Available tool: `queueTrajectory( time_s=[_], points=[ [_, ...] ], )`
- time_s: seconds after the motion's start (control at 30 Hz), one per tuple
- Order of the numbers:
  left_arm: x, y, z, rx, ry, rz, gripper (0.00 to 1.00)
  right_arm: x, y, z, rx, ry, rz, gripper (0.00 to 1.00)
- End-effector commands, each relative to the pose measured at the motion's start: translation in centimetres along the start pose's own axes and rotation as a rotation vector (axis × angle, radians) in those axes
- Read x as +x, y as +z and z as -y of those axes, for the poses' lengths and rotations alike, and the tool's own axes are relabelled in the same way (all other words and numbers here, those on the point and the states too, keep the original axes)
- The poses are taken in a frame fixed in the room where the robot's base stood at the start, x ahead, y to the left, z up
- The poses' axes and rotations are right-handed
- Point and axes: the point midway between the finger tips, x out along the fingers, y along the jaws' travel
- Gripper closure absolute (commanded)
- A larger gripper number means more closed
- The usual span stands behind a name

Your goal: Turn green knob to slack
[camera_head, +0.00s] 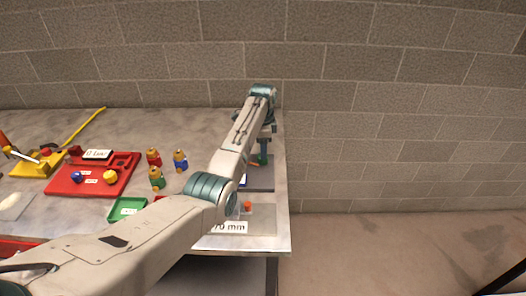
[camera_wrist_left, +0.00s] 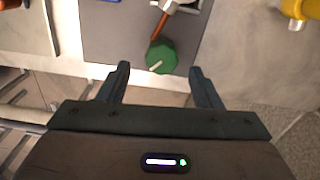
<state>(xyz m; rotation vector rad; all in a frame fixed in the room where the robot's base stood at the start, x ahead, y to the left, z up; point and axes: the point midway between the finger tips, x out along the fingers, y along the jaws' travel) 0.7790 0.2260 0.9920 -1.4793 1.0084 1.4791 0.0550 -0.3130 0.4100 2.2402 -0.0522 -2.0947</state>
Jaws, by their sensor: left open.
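The green knob (camera_wrist_left: 162,58) sits on a dark grey panel (camera_wrist_left: 105,38) in the left wrist view, with a pale pointer mark on its face slanting to the lower left. My left gripper (camera_wrist_left: 160,74) is open, its two fingers on either side of the knob's near edge with gaps to both. I cannot tell how far the fingertips are from it in depth. My right gripper is not in view.
A brown-red rod with a metal fitting (camera_wrist_left: 163,20) stands just beyond the knob. A yellow fitting (camera_wrist_left: 296,10) is at the upper right. In the head view, a red tray (camera_head: 70,188) and several small coloured figures (camera_head: 157,178) are on the table at left.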

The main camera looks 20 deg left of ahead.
Motion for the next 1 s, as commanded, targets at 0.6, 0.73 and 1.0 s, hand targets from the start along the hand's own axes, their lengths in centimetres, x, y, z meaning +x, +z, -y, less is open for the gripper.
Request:
queueTrajectory(
  time_s=[0.6,0.73,1.0],
  points=[
    [4.1,0.0,0.0,-0.001,-0.001,0.0,0.41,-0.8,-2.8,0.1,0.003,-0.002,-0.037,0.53],
    [4.1,0.0,0.0,-0.001,-0.001,0.0,0.63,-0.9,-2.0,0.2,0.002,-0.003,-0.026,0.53],
    [4.0,0.0,0.0,-0.004,-0.001,0.0,0.86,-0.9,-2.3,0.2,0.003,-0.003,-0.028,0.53]
  ],
)
